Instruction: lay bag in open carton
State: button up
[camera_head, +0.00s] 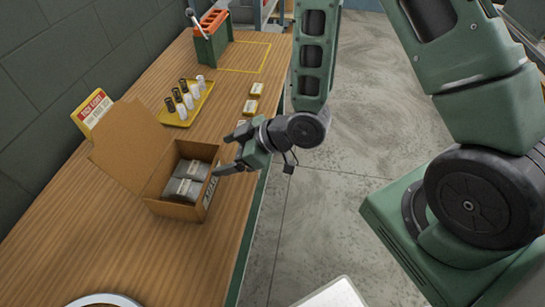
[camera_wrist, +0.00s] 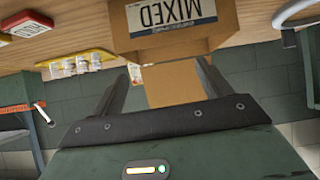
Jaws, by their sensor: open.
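The open carton (camera_head: 156,205) stands on the wooden bench with its brown lid flap raised toward the wall. Two grey bags (camera_head: 192,170) (camera_head: 181,189) with pale labels lie inside it, side by side. My gripper (camera_head: 221,155) is open beside the carton's right side, with nothing seen between its fingers. In the wrist view the two fingers (camera_wrist: 158,78) are spread apart, facing the carton wall (camera_wrist: 122,38) with its upside-down "MIXED" label. The bags are hidden in the wrist view.
Small yellow-edged packs (camera_head: 250,107) lie near the bench's right edge. A red and green rack (camera_head: 212,42) stands farther back, a yellow sign (camera_head: 92,108) by the wall. Bench in front is mostly clear.

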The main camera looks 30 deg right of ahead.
jog(key=s+d+r+m+g+h, duration=0.3)
jog(key=s+r+g+h, duration=0.3)
jog(key=s+r, duration=0.9)
jog(key=s+h, duration=0.2)
jog(key=s, duration=0.1)
jog(key=shift+s+r+g, duration=0.25)
jog(key=shift+s+g, duration=0.05)
jog(key=shift+f, duration=0.1)
jog(key=shift+f+b, duration=0.7)
jog(key=shift+b, duration=0.1)
